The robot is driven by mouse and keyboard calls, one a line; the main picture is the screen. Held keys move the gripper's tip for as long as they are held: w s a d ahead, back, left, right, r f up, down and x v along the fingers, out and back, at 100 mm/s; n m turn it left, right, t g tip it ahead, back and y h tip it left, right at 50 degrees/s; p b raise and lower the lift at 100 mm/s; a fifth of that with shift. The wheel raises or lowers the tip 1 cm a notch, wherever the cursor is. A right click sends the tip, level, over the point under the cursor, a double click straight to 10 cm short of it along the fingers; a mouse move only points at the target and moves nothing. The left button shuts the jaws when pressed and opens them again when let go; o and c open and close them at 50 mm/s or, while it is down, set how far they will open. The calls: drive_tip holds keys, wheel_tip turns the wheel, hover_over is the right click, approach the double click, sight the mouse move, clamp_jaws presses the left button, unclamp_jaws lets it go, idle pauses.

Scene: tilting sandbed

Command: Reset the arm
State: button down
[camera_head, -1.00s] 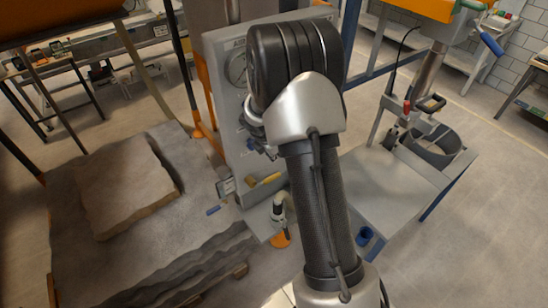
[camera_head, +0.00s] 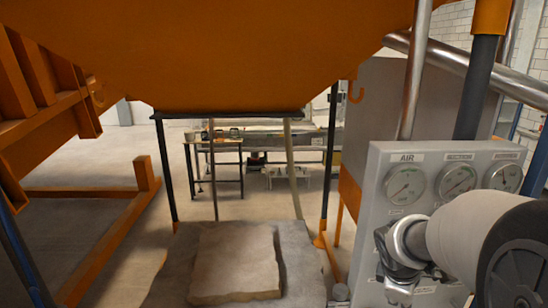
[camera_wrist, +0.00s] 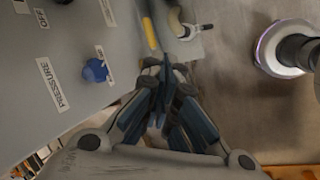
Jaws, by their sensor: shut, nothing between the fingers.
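My gripper (camera_wrist: 165,78) shows in the wrist view with its dark fingers drawn together and nothing between them. It is beside the grey control panel (camera_wrist: 45,70), near a blue knob (camera_wrist: 95,70) and a yellow handle (camera_wrist: 149,33). In the head view my arm reaches in from the right edge, in front of the panel (camera_head: 375,165). My gripper's fingertips cannot be made out there.
Several round gauges (camera_head: 404,184) sit on the panel's upper part. A large orange hopper (camera_head: 230,50) hangs overhead. A stone slab (camera_head: 235,262) lies on a grey bed below it. Orange beams (camera_head: 110,235) stand at left. Open floor lies farther back.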

drive_tip(key=s+a+f+m+y+b, duration=0.1)
drive_tip(key=s+a+f+m+b, duration=0.2)
drive_tip(key=s, duration=0.8)
drive_tip(key=s+a+f+m+t+y+b, duration=0.1)
drive_tip(key=s+a+f+m+b, duration=0.3)
drive_tip(key=s+a+m+b, duration=0.4)
drive_tip(key=s+a+y+b, duration=0.1)
drive_tip(key=s+a+b, duration=0.2)
drive_tip(key=a, duration=0.1)
drive_tip(key=shift+s+f+m+t+y, duration=0.15)
drive_tip(key=shift+f+m+t+y, duration=0.15)
